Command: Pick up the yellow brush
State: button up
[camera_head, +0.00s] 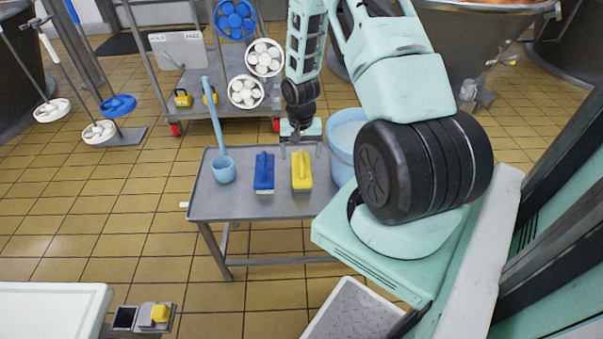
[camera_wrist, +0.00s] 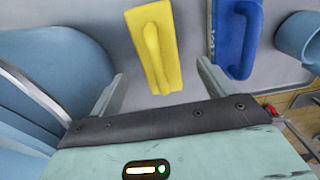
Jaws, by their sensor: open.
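The yellow brush (camera_head: 302,171) has a raised handle and lies on the grey metal table (camera_head: 225,205), right of the blue brush (camera_head: 264,173). My gripper (camera_head: 301,150) is above the far end of the yellow brush, near the table's far side. In the wrist view the yellow brush (camera_wrist: 156,45) lies beyond and between the two open fingers of my gripper (camera_wrist: 160,88), apart from them. The blue brush (camera_wrist: 237,35) is to its right there. Nothing is between the fingers.
A light blue bucket (camera_head: 342,135) stands close on the right of the yellow brush. A blue ladle (camera_head: 222,170) with a long handle lies at the table's left. A trolley (camera_head: 190,95) with wheels stands behind. The table's front left is bare.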

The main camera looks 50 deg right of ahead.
aim_at(301, 158)
jog(key=shift+d+f+b, duration=0.1)
jog(key=shift+f+b, duration=0.5)
jog(key=shift+f, duration=2.1)
jog(key=c, duration=1.3)
jog(key=shift+r, duration=0.1)
notch_tip(301, 158, up, 10)
jog(key=shift+p, duration=1.1)
